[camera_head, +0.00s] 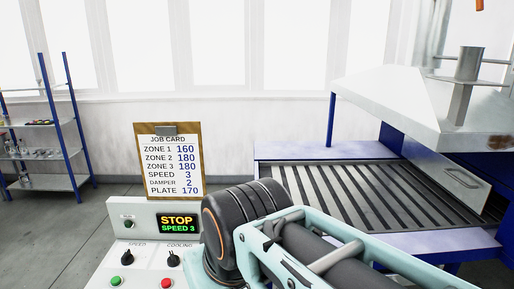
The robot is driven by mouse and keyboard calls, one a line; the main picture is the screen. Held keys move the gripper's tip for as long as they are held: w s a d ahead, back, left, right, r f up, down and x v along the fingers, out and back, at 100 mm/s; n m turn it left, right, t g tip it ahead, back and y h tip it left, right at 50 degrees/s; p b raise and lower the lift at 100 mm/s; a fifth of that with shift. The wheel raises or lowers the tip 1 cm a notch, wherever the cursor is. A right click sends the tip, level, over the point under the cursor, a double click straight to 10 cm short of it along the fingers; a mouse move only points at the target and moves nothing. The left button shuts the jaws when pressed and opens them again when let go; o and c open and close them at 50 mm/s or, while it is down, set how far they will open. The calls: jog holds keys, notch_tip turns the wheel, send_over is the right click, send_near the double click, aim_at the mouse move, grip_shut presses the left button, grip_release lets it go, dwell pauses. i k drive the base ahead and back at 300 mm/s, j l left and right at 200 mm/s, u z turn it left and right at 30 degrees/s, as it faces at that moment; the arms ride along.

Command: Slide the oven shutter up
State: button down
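The oven stands at the right, with a pale metal hood (400,95) above a slatted conveyor bed (335,185). A grey metal panel with a small handle (449,170), which looks like the oven shutter, sits under the hood edge at the bed's far right end. Its lower edge is close to the slats; I cannot tell if it touches them. My arm crosses the lower middle of the view, in front of the near part of the bed. My gripper is not in view.
A control panel (125,218) with knobs, buttons and a display reading STOP, SPEED 3 (178,223) stands at lower left. A job card clipboard (170,190) rises behind it. A blue-framed shelf (50,183) stands far left, with open floor before it.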

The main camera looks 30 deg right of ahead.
aim_at(473, 191)
jog(key=z, duration=2.3)
